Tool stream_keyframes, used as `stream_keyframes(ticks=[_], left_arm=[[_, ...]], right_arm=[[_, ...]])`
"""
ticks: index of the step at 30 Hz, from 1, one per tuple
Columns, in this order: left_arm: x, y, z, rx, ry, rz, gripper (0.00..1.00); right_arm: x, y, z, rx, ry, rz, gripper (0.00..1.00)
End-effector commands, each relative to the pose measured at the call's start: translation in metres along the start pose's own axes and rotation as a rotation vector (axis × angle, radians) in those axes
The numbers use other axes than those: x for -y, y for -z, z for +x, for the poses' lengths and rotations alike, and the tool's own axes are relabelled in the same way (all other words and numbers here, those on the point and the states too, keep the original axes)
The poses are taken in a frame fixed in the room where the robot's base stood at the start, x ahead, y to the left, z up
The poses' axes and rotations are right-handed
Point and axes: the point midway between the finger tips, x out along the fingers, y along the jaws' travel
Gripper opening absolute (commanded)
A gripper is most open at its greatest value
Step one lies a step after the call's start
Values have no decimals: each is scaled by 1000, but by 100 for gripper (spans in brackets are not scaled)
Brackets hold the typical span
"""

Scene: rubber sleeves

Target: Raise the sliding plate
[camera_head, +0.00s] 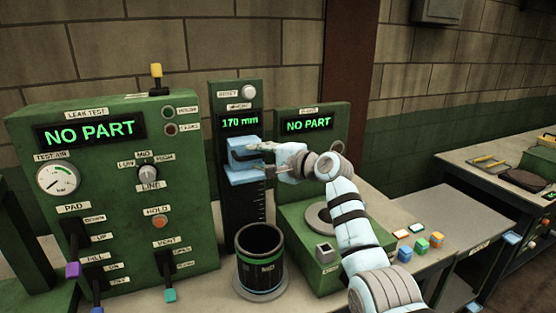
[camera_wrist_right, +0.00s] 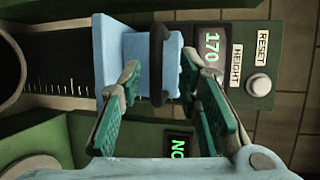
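The sliding plate (camera_head: 244,174) is a light blue bracket on the dark, ruled upright of the height gauge. Its display (camera_head: 240,122) reads 170 mm. In the right wrist view the blue block (camera_wrist_right: 138,50) of the plate carries a dark bar (camera_wrist_right: 158,65) across its front. My right gripper (camera_head: 272,157) is at the plate. In its wrist view the green-padded fingers (camera_wrist_right: 160,78) are spread wide, one on each side of the bar, with a gap to it. Whether the tips touch the block is unclear. My left gripper is not seen.
A dark open cylinder (camera_head: 260,270) stands below the plate. The leak test panel (camera_head: 115,190) with levers is on the left. A green station (camera_head: 309,222) reading NO PART lies under my right arm. Small coloured blocks (camera_head: 405,253) sit right of the arm.

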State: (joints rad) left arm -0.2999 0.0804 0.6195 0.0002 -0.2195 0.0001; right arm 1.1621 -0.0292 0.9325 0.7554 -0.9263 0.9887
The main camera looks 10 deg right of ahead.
Motion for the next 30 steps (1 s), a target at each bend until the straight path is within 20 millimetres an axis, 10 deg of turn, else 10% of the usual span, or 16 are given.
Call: stream_keyframes(ticks=[10,23,26,30], left_arm=[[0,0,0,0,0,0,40],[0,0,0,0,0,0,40],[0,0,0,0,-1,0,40],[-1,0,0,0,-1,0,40]], right_arm=[[1,1,-79,-2,2,-1,31],[-8,0,-87,-5,-12,-14,31],[-54,2,-89,-29,-79,-84,31],[-183,-2,-114,-68,-295,-305,31]])
